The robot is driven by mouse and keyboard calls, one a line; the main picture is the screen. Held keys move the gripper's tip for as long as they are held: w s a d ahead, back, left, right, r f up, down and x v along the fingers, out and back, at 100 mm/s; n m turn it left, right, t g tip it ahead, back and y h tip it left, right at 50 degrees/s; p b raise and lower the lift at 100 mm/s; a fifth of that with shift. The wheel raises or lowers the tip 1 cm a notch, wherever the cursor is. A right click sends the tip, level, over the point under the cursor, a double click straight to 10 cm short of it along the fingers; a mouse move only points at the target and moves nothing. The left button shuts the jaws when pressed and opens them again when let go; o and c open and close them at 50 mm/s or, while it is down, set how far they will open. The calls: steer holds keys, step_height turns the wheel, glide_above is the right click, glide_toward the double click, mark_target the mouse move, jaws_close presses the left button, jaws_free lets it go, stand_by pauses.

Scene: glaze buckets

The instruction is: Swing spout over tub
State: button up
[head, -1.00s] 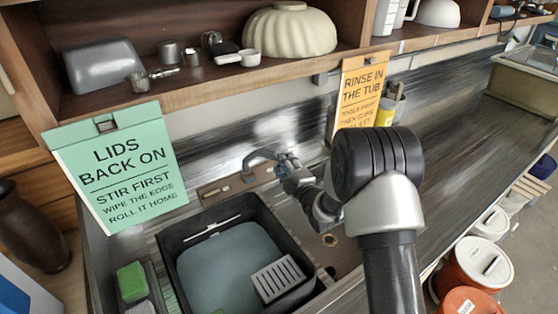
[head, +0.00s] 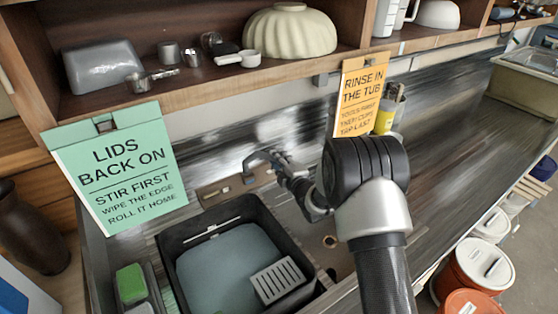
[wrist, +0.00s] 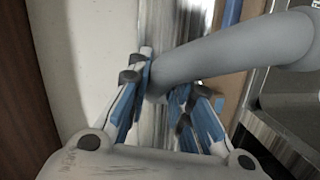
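The grey spout (head: 258,156) rises from a tap base at the back of the sink and points right, behind the tub's back right corner rather than over the tub. The black tub (head: 176,252) holds grey-blue water and stands in front of it. My gripper (head: 276,165) is at the spout's free end. In the wrist view, the spout (wrist: 230,50) runs in from the right, and its end lies between the blue-padded fingers of my gripper (wrist: 163,92), which look closed against it. The right fingertip is partly hidden by the spout.
A green sign (head: 118,165) hangs at the left and an orange sign (head: 361,92) behind my arm. A green sponge (head: 131,283) lies left of the tub, and a slotted grey rack (head: 278,279) sits in its front right corner. A wooden shelf overhangs the back.

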jaws_close()
stand_by(0.3)
steer(key=s+a+m+h+p, duration=0.1)
steer(key=s+a+m+h, duration=0.7)
steer(key=h, duration=0.7)
steer(key=shift+a+m+g, duration=0.4)
steer(key=shift+a+m, duration=0.15)
steer(key=shift+m, duration=0.85)
steer(key=o, duration=0.6)
jaws_free()
steer(key=shift+w, duration=0.1)
